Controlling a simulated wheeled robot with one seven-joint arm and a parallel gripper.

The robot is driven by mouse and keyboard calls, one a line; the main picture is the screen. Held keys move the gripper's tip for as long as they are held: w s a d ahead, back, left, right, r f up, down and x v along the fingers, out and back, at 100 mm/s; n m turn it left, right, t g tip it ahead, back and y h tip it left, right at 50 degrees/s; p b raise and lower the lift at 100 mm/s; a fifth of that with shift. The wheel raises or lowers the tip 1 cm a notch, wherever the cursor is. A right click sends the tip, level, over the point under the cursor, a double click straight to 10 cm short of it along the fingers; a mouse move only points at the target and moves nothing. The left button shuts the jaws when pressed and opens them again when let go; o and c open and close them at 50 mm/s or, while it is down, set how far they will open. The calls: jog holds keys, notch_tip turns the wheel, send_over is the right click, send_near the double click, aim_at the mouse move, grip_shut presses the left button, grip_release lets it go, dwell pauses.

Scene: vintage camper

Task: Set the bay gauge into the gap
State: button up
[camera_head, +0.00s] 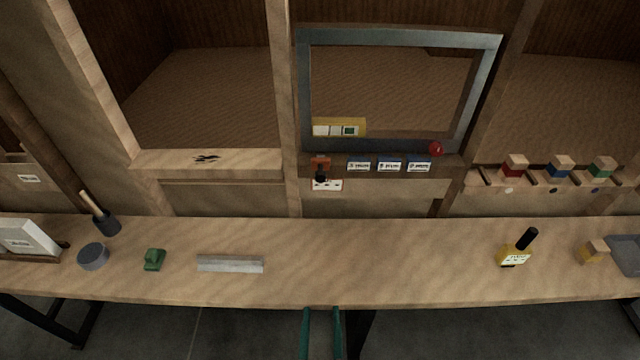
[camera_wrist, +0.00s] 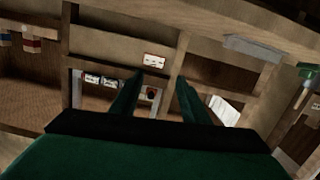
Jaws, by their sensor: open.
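A yellow block with a black handle and a white label (camera_head: 514,255) stands on the right part of the workbench; I cannot read the label, so cannot tell if it is the bay gauge. A flat yellow piece with white panels (camera_head: 339,128) lies at the bottom of the grey window frame (camera_head: 400,37). Which opening is the gap is not clear. My gripper (camera_head: 321,313) is open and empty at the bench's front edge, left of the yellow block and apart from it. Its green fingers (camera_wrist: 160,77) also show spread in the wrist view.
Labelled blocks (camera_head: 389,164) line the ledge below the frame. The bench middle is clear.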

jog(key=w+r, duration=0.5)
jog(key=w, duration=0.3)
jog(key=n+t, duration=0.1)
jog(key=n, duration=0.1)
send_near(321, 180)
jog(key=w, duration=0.8)
jog(key=shift+a+f, duration=0.1)
jog(key=shift+f, duration=0.05)
jog(key=shift+w, duration=0.35)
